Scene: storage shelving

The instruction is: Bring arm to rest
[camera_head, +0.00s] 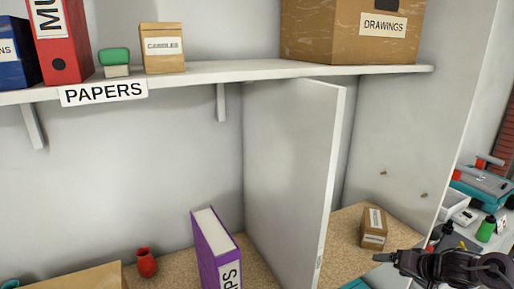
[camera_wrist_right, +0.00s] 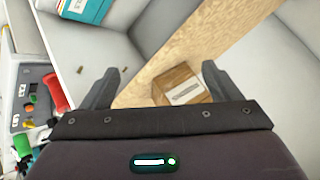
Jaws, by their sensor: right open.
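My right gripper (camera_head: 384,257) is at the lower right in the head view, in front of the right-hand shelf compartment. In the right wrist view its two fingers (camera_wrist_right: 157,82) are spread apart with nothing held between them. A small brown box with a white label (camera_head: 373,228) stands on the compartment floor behind the gripper. The box also shows in the wrist view (camera_wrist_right: 178,86), beyond the fingers and apart from them. My left gripper is not in view.
A white upright divider (camera_head: 290,165) stands left of the box. A purple binder (camera_head: 216,250) and red vase (camera_head: 147,262) are left of it. The upper shelf (camera_head: 205,77) holds a DRAWINGS box (camera_head: 350,30), a CANDLES box (camera_head: 163,55) and binders. A cluttered table (camera_head: 455,235) is at the right.

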